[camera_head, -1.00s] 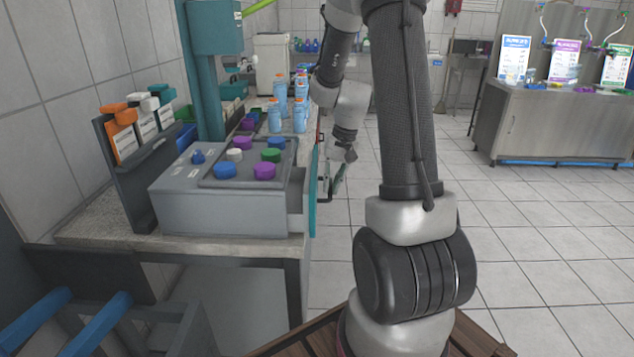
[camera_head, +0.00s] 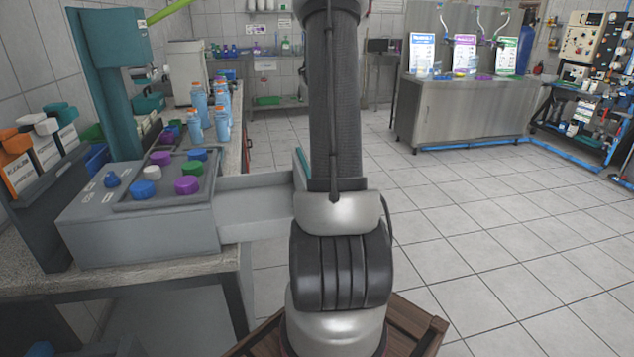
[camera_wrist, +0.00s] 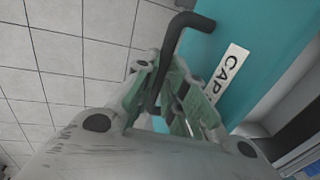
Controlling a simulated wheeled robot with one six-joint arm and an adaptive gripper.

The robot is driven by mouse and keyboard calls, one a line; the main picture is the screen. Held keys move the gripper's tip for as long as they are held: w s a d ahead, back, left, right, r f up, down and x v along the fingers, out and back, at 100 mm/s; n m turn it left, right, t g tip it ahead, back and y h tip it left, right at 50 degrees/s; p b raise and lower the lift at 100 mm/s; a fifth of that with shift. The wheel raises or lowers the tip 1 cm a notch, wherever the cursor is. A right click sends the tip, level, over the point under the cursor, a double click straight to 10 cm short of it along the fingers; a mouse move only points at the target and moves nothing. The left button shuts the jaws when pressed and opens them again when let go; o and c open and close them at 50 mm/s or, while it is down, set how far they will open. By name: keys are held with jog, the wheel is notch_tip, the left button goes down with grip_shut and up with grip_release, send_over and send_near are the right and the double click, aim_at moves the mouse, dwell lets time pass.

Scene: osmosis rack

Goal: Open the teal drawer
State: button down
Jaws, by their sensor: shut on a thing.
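The teal drawer front (camera_wrist: 240,45) fills the right side of the wrist view, with a label reading "CAP" and a black bent handle (camera_wrist: 188,22). My gripper (camera_wrist: 170,90) is shut on the handle, its fingers on either side of the bar. In the head view the drawer's grey side (camera_head: 255,205) extends well out to the right of the grey box (camera_head: 150,235). Only a sliver of the teal front (camera_head: 301,168) shows there. My arm hides the rest of the front, the handle and my gripper.
Colored caps sit on the box top. Blue bottles (camera_head: 198,110) stand behind it on the counter, and a dark rack of boxes (camera_head: 60,200) stands left. The tiled floor (camera_head: 500,240) to the right is clear, up to a steel counter (camera_head: 465,110).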

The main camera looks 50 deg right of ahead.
jog(key=c, duration=1.5)
grip_release()
jog(key=shift+r, duration=0.1)
jog(key=r, duration=0.4)
jog(key=s+d+r, duration=0.1)
jog(key=r, duration=0.2)
jog(key=d+r, duration=0.1)
jog(key=r, duration=0.3)
jog(key=shift+s+r, duration=0.15)
jog(key=shift+r, duration=0.15)
